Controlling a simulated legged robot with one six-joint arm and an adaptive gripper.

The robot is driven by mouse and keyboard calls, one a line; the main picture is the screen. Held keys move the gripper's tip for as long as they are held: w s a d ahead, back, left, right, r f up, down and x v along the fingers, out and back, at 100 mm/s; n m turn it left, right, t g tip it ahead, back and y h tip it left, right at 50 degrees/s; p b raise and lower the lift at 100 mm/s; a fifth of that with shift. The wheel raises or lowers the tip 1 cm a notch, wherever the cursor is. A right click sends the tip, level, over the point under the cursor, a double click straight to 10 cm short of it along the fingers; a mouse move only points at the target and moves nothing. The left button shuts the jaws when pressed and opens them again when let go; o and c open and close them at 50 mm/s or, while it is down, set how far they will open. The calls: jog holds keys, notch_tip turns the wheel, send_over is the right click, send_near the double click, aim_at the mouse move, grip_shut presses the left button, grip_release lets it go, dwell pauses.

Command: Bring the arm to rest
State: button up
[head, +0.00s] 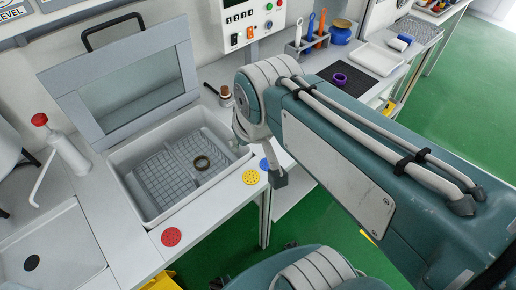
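My arm crosses the right half of the head view, its teal link ending in a pale joint above the front edge of the bench. Below that joint a small grey part of my gripper (277,178) shows, close to the blue disc in the picture. The rest of it is hidden behind the arm, so I cannot tell whether its fingers are open or shut. I see nothing held.
An open-lidded basin (125,172) holds a wire rack and an olive ring (202,162). Red (171,237), yellow (251,177) and blue (264,163) discs lie along its front. A purple ring (339,79) lies on a black mat (362,85). A red-capped bottle (68,152) stands left.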

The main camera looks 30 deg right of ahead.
jog(key=shift+t, duration=0.4)
jog(key=s, duration=0.2)
jog(key=s+d, duration=0.1)
jog(key=shift+s+f, duration=0.4)
dwell(0.6)
